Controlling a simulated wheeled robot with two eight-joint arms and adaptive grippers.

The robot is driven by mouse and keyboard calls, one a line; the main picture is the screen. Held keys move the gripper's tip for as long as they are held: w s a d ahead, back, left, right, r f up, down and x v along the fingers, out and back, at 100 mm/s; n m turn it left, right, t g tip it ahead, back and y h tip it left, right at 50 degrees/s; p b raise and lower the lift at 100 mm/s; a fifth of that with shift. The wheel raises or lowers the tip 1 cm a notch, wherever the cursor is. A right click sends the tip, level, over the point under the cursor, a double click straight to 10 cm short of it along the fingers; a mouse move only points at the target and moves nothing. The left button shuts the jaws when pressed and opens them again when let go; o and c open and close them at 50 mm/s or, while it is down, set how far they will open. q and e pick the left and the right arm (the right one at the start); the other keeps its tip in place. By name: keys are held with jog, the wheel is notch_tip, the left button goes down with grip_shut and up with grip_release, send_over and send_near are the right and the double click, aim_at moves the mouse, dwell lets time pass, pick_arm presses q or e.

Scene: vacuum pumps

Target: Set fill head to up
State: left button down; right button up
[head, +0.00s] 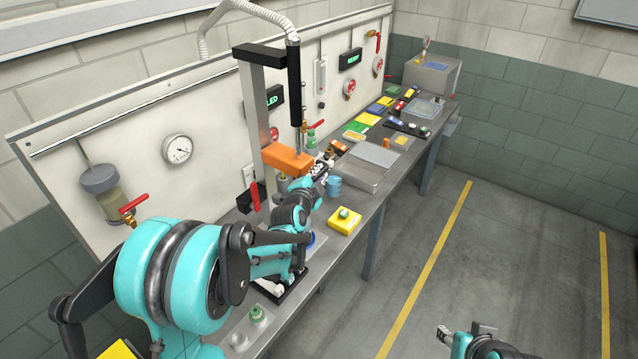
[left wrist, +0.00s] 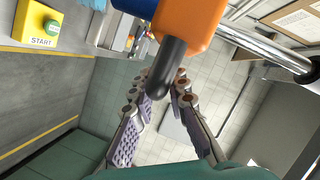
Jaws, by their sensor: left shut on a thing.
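The fill head is an orange block (head: 287,158) on a grey upright column (head: 256,110) in the head view. In the left wrist view its orange body (left wrist: 188,20) fills the top, with a black rod-like handle (left wrist: 170,68) sticking out towards me. My left gripper (head: 320,170) is at the right end of the orange block in the head view. In the left wrist view its fingers (left wrist: 165,82) are on both sides of the black handle, shut on it. My right gripper (head: 460,333) shows only partly at the bottom edge, away from the bench; its jaw state is unclear.
A yellow start box with a green button (head: 345,218) stands on the bench below the arm. The floor to the right is clear.

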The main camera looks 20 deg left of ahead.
pick_arm(q)
notch_tip(320, 180, up, 11)
jog(key=p, duration=0.4)
jog(key=shift+f+p, duration=0.15)
jog(key=shift+p, duration=0.2)
jog(key=shift+w+r, duration=0.1)
jog(key=shift+r, duration=0.15)
jog(key=c, duration=1.5)
grip_release()
jog(key=shift+r, duration=0.1)
jog(key=shift+s, duration=0.2)
jog(key=v, duration=1.2)
